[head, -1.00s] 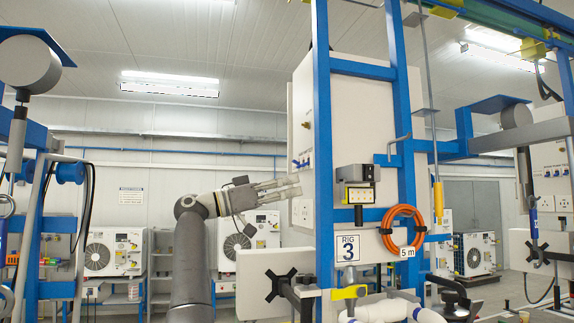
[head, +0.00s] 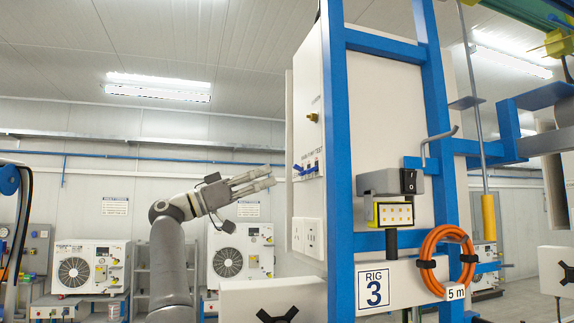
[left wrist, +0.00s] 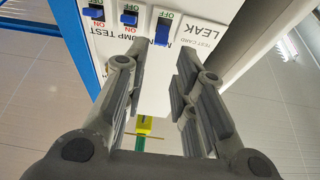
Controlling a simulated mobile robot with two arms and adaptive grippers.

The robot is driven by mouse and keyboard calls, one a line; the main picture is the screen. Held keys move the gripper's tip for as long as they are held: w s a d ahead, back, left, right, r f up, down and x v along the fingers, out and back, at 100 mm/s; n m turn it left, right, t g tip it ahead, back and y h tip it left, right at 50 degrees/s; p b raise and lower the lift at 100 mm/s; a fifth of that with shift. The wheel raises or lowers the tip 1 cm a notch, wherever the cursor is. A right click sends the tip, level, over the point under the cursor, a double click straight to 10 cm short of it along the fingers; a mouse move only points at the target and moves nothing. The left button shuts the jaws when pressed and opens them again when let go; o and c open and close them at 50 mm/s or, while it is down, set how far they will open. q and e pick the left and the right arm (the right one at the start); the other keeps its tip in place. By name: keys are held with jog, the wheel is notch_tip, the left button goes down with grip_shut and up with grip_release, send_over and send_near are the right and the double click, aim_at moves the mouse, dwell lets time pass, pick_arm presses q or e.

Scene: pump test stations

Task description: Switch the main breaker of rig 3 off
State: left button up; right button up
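The rig 3 breaker panel (head: 308,130) is the side face of the tall white box behind the blue frame, with small blue levers (head: 308,171) low on it. In the left wrist view the panel is upside down and shows three blue levers with OFF and ON marks. The main lever (left wrist: 162,32), above the word MAIN, leaves its OFF mark clear and covers its ON side. My left gripper (head: 272,179) is just left of the panel. Its fingers (left wrist: 161,58) are open and empty, with the main lever just beyond the gap. My right gripper is not in view.
A socket plate (head: 308,237) is below the breakers. White pump units (head: 88,267) stand along the back wall.

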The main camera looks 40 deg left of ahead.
aim_at(293, 167)
pick_arm(q)
jog(key=p+x, duration=0.3)
jog(key=x, duration=0.4)
jog(key=shift+w, duration=0.25)
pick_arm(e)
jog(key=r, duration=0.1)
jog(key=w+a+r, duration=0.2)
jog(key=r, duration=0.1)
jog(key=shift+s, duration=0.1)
